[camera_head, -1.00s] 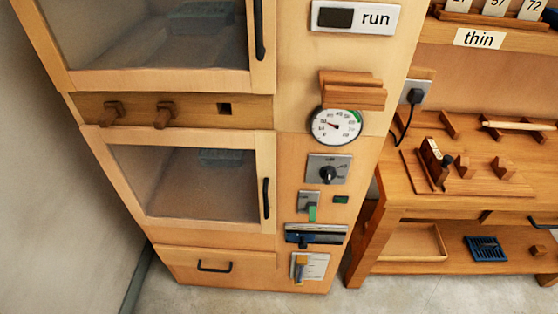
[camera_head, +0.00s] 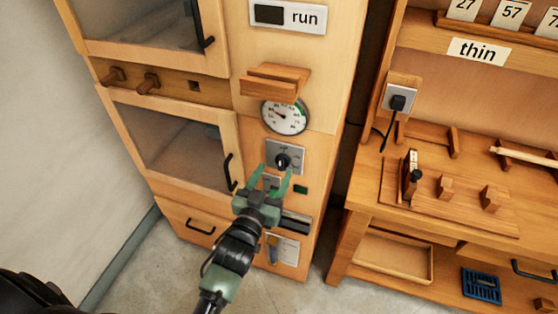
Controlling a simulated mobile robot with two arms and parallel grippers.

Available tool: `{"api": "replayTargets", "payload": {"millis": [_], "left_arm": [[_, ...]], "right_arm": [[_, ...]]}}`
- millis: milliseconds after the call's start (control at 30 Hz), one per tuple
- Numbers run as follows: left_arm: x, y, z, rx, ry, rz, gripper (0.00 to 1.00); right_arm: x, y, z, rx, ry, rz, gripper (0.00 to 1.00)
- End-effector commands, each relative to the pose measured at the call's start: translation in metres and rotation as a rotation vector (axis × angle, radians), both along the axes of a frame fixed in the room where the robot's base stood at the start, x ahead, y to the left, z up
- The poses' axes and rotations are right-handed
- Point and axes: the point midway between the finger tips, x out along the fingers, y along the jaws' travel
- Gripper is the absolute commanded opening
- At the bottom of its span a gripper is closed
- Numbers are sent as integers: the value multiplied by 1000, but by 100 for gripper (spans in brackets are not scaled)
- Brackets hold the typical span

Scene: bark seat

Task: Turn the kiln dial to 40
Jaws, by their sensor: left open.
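The kiln (camera_head: 315,160) is a tall pale wooden cabinet with glass doors on its left part. The kiln dial (camera_head: 283,161) is a black knob on a grey plate, below a round white gauge (camera_head: 285,115) with a needle. The dial's scale marks are too small to read. My left gripper (camera_head: 271,176) is open, with its green fingers spread just below the dial, and nothing shows between them. Whether the fingertips touch the plate cannot be told. The gripper partly covers the switch and the slot under the dial. My right gripper is out of view.
A wooden ledge (camera_head: 273,84) juts out above the gauge. A "run" sign (camera_head: 288,16) is above it. Black door handles (camera_head: 229,172) stick out left of the dial. A wooden workbench (camera_head: 365,190) with blocks stands to the right, with a plugged-in cord (camera_head: 397,102) above it.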

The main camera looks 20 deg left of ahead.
Motion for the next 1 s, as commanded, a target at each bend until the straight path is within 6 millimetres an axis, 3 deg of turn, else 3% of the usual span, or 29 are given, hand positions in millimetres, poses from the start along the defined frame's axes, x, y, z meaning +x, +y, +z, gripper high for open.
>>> {"api": "replayTargets", "payload": {"millis": [100, 300, 633, 667, 833, 1000], "left_arm": [[21, -1, 2, -1, -1, 0, 57], [42, -2, 1, -1, 0, 0, 57], [47, -2, -1, -1, 2, 0, 57], [47, -2, -1, -1, 2, 0, 51], [47, -2, -1, -1, 2, 0, 4], [46, -2, -1, 3, 2, -1, 0]], "right_arm": [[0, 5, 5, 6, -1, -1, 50], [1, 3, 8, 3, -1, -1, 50], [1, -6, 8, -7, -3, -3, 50], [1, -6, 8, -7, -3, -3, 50], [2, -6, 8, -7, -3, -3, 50], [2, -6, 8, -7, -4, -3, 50]]}}
